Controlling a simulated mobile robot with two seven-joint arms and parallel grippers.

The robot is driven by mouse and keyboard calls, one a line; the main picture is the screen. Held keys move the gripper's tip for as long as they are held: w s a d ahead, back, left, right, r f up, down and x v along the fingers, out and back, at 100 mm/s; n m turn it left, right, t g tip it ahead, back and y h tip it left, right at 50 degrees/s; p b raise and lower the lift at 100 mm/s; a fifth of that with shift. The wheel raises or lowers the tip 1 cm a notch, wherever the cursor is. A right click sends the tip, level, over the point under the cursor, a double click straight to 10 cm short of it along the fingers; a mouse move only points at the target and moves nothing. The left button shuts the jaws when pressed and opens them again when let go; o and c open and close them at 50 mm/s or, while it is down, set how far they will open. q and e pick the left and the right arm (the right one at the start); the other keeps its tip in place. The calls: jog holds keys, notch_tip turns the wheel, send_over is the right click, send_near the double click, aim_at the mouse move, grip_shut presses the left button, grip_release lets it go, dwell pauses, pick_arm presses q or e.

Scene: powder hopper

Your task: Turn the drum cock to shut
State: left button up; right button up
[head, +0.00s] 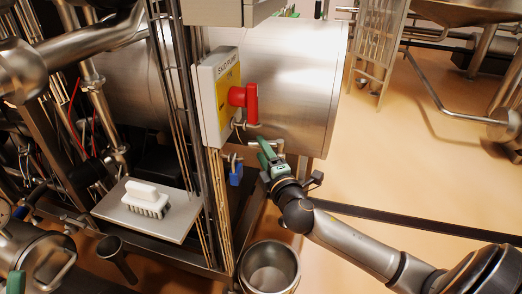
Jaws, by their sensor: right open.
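The drum (290,85) is a large steel cylinder lying behind the switch box. A small metal fitting (280,144) at its lower front, which looks like the drum cock, is partly hidden by my right gripper. I cannot make out its lever or which way it is turned. My right gripper (265,149), with green fingers, is open right at this fitting. Whether it touches the fitting I cannot tell. My left gripper is not clearly seen.
A switch box (216,100) with a red handle (245,103) stands just left, with a blue padlock (236,174) below. A steel bucket (270,268) stands below my gripper. A brush (147,199) lies on a shelf (178,222). Open floor lies right.

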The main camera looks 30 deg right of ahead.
jog(key=shift+w+d, duration=0.2)
jog(key=shift+w, duration=0.5)
grip_shut()
dwell(1.1)
